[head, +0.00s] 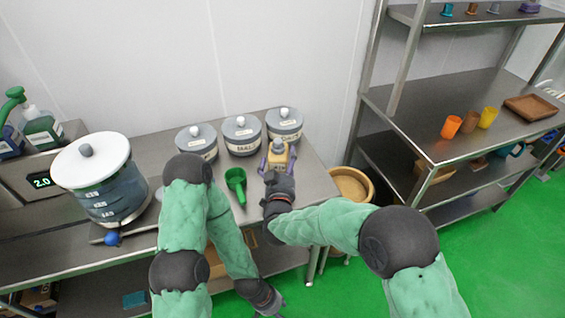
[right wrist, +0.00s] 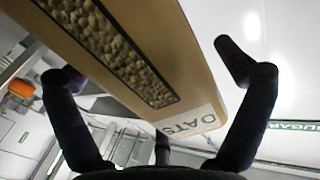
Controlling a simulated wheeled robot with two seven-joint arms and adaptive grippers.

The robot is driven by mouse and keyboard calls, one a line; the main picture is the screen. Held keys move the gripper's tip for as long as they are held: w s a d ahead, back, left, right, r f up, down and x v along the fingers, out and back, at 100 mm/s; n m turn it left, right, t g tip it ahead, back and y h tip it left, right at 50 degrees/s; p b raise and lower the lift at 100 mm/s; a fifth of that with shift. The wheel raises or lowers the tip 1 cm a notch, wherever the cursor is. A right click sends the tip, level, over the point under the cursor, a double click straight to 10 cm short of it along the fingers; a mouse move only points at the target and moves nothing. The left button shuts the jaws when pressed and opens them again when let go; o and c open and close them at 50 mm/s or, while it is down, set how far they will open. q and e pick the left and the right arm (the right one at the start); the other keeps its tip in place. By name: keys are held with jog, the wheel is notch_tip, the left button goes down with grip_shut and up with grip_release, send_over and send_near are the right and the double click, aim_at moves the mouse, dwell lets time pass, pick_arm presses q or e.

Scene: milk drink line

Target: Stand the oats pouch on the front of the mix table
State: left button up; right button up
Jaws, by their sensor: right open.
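The oats pouch (head: 278,158) is tan and stands on the mix table (head: 318,185), toward its right end, in front of the rightmost lidded jar. In the right wrist view the pouch (right wrist: 150,45) shows a clear window with grains and an upside-down OATS label. My right gripper (head: 277,164) is open, with its fingers on either side of the pouch. In the right wrist view the gripper (right wrist: 155,72) shows a gap between the right finger and the pouch. My left gripper (head: 274,304) hangs low before the table's front edge; its opening is unclear.
Three lidded jars (head: 241,135) line the back of the table. A green scoop (head: 236,182) lies left of the pouch. A large dispenser (head: 100,185) stands at the left. A round tan bin (head: 350,185) is beside the table's right end. The front right tabletop is clear.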

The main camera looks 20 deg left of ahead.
jog(key=shift+r, duration=0.15)
jog(key=shift+s, duration=0.35)
jog(key=p+v, duration=0.3)
jog(key=v, duration=0.8)
jog(key=shift+s, duration=0.15)
